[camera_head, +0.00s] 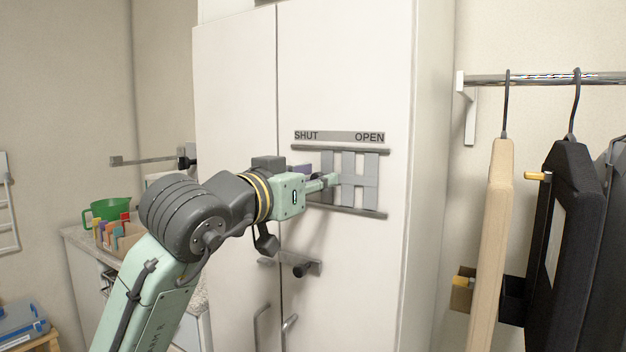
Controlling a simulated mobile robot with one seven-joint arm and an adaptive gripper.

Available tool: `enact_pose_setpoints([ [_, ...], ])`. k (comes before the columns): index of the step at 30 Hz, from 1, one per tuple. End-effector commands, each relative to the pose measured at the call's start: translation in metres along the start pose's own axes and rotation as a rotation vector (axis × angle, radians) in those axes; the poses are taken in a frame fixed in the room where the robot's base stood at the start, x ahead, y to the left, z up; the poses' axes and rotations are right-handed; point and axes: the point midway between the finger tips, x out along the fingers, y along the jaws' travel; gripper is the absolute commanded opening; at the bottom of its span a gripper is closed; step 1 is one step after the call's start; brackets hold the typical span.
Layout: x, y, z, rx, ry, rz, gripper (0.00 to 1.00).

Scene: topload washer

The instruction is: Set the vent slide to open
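The vent slide (359,181) is a grey slatted plate on the front of a white cabinet. It sits between an upper and a lower dark rail, toward the right part of the rails. A grey label strip (339,137) above it reads SHUT at the left and OPEN at the right. My gripper (328,182) reaches in from the left, with its pale green fingers at the slide's left part. The fingers overlap the slide in this view. I cannot tell whether they touch it or how far apart they are. My gripper hides the left part of the vent.
The white cabinet (345,60) has a small latch (300,268) and door handles below the vent. Garments hang from a rail (545,80) at the right.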

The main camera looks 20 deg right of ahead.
Motion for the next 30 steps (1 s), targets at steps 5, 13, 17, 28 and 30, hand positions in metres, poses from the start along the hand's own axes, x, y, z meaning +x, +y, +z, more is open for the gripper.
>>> enact_pose_setpoints([
  [5, -0.0002, 0.0000, -0.0001, 0.000, 0.000, 0.000, 0.17],
  [13, -0.0003, -0.0001, -0.0002, 0.000, 0.000, 0.000, 0.00],
  [17, -0.0003, -0.0001, -0.0002, 0.000, 0.000, 0.000, 0.00],
  [28, -0.0003, 0.0004, -0.0002, 0.000, 0.000, 0.000, 0.00],
  [30, 0.0001, 0.0053, -0.0001, 0.001, 0.001, 0.003, 0.00],
])
